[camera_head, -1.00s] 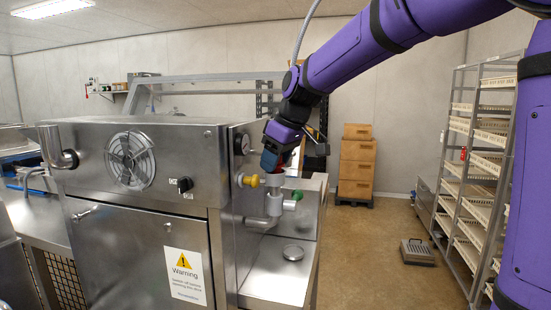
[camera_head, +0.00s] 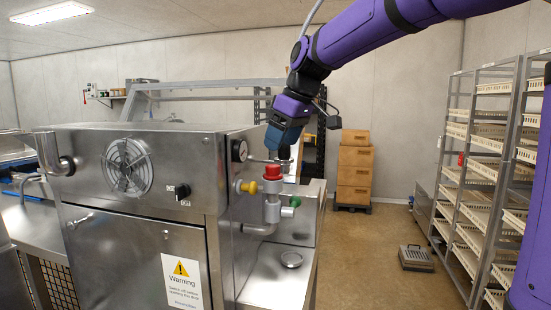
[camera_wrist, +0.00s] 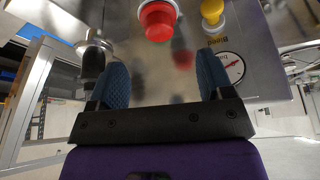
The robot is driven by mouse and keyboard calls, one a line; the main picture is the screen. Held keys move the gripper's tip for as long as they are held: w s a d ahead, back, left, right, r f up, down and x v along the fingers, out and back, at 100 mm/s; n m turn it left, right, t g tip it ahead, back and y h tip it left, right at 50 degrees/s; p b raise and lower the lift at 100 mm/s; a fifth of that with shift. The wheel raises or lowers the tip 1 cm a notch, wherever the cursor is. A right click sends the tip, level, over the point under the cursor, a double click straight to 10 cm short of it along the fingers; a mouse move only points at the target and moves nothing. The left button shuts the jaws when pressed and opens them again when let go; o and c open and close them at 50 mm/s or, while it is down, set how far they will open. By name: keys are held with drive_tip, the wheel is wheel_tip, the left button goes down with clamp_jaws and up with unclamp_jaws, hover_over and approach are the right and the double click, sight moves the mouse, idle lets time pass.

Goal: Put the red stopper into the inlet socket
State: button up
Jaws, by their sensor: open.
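The red stopper (camera_head: 273,172) sits upright on top of the vertical metal inlet pipe (camera_head: 272,207) at the side of the steel machine. It also shows in the wrist view (camera_wrist: 158,20), seated in a pale metal ring. My gripper (camera_head: 283,148) is above the stopper and apart from it. In the wrist view its two blue-padded fingers (camera_wrist: 162,78) are wide apart with nothing between them. How deep the stopper sits in the socket is hidden.
A yellow knob (camera_head: 247,187) and a green knob (camera_head: 295,202) stick out beside the pipe. A pressure gauge (camera_head: 239,150) is on the machine's side.

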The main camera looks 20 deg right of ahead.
drive_tip(key=v, duration=0.5)
drive_tip(key=s+d+f+m+h, duration=0.1)
drive_tip(key=s+f+m, duration=0.1)
drive_tip(key=s+f, duration=0.3)
drive_tip(key=s+d+f+m+t+h, duration=0.1)
drive_tip(key=s+f+m, duration=0.2)
drive_tip(key=s, duration=0.9)
drive_tip(key=s+d+f+m, duration=0.2)
drive_tip(key=s+f, duration=0.6)
drive_tip(key=s, duration=0.1)
drive_tip(key=shift+m+t+h, duration=0.4)
